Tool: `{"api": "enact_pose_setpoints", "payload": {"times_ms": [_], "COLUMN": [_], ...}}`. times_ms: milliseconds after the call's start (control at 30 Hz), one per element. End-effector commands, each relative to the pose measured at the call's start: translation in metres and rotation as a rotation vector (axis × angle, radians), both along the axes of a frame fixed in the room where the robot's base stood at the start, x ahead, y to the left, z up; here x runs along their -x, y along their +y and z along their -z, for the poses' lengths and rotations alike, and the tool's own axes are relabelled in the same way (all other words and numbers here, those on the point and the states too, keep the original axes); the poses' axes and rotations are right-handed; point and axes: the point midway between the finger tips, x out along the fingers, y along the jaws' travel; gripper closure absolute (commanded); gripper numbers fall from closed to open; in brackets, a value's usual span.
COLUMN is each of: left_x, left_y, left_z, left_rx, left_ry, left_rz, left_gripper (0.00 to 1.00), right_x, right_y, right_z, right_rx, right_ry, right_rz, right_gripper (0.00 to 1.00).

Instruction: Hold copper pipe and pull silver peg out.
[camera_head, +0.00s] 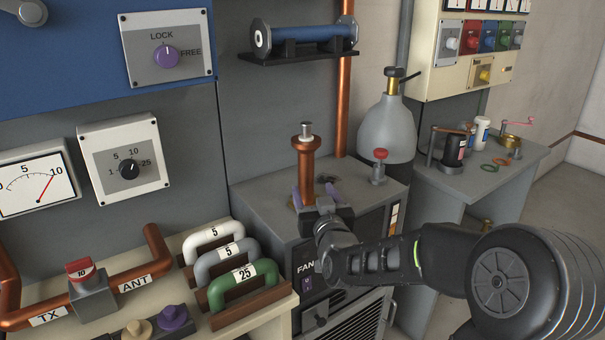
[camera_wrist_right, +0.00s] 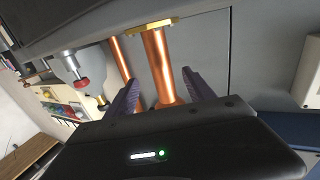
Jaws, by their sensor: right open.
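A short upright copper pipe (camera_head: 306,165) with a wider collar at its top stands on the grey cabinet. The silver peg (camera_head: 306,130) sits upright in the pipe's top end. My right gripper (camera_head: 315,193) is open at the lower part of the pipe, with its purple fingers spread. In the right wrist view, the copper pipe (camera_wrist_right: 158,65) rises between the two purple fingers of my right gripper (camera_wrist_right: 160,75), with gaps showing on both sides. The silver peg is not seen in the wrist view. My left gripper is not in view.
A red-topped valve (camera_head: 380,165) and a grey bottle (camera_head: 387,125) stand to the right of the pipe. A blue cylinder (camera_head: 305,35) rests on a wall shelf above. A tall copper pipe (camera_head: 344,100) runs up the wall behind. Coloured handles (camera_head: 245,285) stand at lower left.

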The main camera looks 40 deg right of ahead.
Motion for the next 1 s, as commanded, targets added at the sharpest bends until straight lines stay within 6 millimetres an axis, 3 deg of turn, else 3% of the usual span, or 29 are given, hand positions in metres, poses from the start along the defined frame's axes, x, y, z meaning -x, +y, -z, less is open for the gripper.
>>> {"api": "enact_pose_setpoints", "payload": {"times_ms": [333, 667, 1000], "left_x": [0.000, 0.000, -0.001], "left_y": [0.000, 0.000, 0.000], "left_z": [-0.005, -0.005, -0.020], "left_rx": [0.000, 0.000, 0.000], "left_ry": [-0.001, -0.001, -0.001], "left_rz": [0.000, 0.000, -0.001], "left_gripper": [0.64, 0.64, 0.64], "right_x": [-0.023, -0.026, -0.065], "right_y": [-0.010, -0.011, -0.028], "right_z": [0.000, 0.001, 0.001], "right_rx": [0.000, -0.001, -0.001], "right_ry": [0.001, 0.002, 0.002], "right_rz": [-0.001, -0.001, -0.001], "right_gripper": [0.38, 0.38, 0.38]}}
